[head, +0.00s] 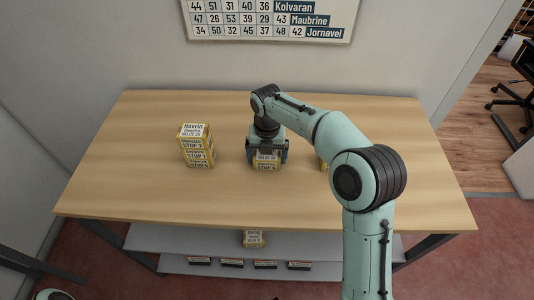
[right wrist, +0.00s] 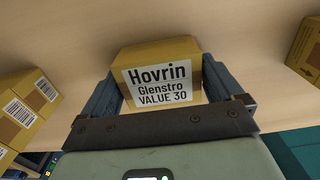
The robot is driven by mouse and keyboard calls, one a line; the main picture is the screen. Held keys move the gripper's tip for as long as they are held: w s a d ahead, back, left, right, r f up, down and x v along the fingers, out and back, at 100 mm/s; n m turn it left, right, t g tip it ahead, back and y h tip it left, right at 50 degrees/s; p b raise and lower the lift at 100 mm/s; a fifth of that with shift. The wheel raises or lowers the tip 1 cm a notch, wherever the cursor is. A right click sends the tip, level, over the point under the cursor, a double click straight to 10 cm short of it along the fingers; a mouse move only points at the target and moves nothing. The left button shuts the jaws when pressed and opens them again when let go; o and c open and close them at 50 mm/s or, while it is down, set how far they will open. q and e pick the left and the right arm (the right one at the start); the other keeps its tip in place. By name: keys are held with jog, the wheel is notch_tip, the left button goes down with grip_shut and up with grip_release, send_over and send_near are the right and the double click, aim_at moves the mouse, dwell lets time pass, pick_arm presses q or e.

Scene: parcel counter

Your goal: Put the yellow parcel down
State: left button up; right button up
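My right gripper (head: 267,157) is over the middle of the wooden counter (head: 350,205), pointing down. Its fingers lie close against both sides of a yellow parcel (head: 266,165). In the right wrist view, the parcel (right wrist: 157,75) sits between the two fingers (right wrist: 160,95), with a white label reading "Hovrin, Glenstro, VALUE 30". No clear gap shows on either side. The parcel is upright and at or very near the counter top; I cannot tell if it touches. My left gripper is not in view.
Stacked yellow parcels (head: 198,158) stand to the left on the counter. Another parcel (head: 323,166) is right of the gripper, mostly behind my right arm. One parcel (head: 253,240) lies on the shelf (head: 185,240) below. The counter's left and far right areas are clear.

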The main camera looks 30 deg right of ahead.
pick_arm(q)
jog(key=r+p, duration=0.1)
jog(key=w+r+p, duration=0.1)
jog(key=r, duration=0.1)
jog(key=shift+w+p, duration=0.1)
jog(key=shift+p, duration=0.25)
pick_arm(e)
notch_tip(320, 180, up, 12)
jog(key=shift+r, duration=0.15)
dwell(0.3)
